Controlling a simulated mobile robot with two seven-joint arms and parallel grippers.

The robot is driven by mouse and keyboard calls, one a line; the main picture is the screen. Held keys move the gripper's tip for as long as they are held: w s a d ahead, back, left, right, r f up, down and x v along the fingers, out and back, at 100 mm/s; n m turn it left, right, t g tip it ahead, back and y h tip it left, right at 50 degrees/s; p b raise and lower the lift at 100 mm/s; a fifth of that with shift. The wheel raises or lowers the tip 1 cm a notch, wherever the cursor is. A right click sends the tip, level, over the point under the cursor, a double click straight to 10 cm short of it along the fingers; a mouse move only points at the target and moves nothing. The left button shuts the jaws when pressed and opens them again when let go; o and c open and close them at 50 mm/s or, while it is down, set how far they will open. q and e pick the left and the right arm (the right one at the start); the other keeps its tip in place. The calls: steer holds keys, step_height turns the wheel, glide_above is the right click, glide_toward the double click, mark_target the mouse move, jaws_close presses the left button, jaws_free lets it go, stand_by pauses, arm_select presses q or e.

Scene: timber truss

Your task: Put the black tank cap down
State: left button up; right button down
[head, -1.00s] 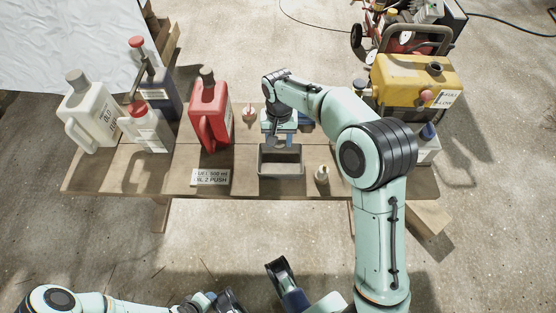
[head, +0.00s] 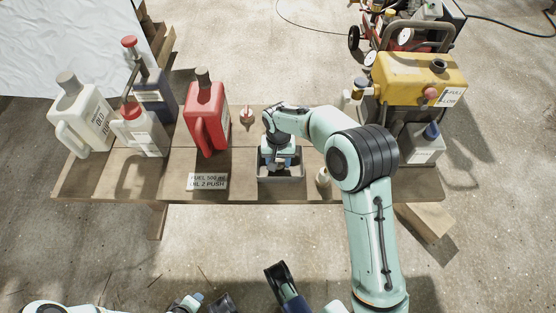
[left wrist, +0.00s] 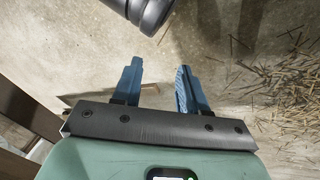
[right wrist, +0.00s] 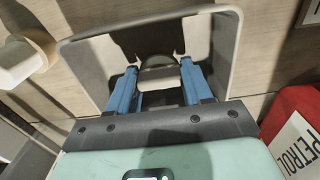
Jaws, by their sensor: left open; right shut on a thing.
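My right gripper (head: 280,163) is lowered into the small grey tray (head: 281,194) on the table. In the right wrist view the fingers (right wrist: 158,82) are shut on the black tank cap (right wrist: 158,74), which looks greyish there. The cap is inside the tray walls (right wrist: 78,68); I cannot tell whether it touches the bottom. The arm hides the cap in the head view. In the left wrist view my left gripper (left wrist: 160,85) is open and empty above the floor.
A red jug (head: 203,122) and a label plate (head: 208,181) stand left of the tray. White and grey jugs (head: 85,118) stand far left. A yellow tank (head: 415,78) is at the back right.

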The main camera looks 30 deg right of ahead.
mark_target(278, 160)
steer(key=shift+f, duration=0.1)
steer(key=shift+f, duration=0.15)
steer(key=shift+c, duration=2.4)
jaws_free()
arm_select(q)
steer(key=shift+s+f, duration=0.1)
arm_select(e)
steer(key=shift+r, duration=0.5)
arm_select(q)
steer(key=s+d+r+g+h+p, duration=0.1)
steer(key=s+d+r+p, duration=0.1)
steer(key=s+r+p, duration=0.1)
steer(key=shift+s+d+r+g, duration=0.25)
steer(key=shift+s+d+g, duration=0.05)
steer(key=shift+s, duration=0.55)
arm_select(e)
step_height(278, 160, up, 12)
steer(key=shift+f, duration=0.2)
steer(key=shift+f, duration=0.1)
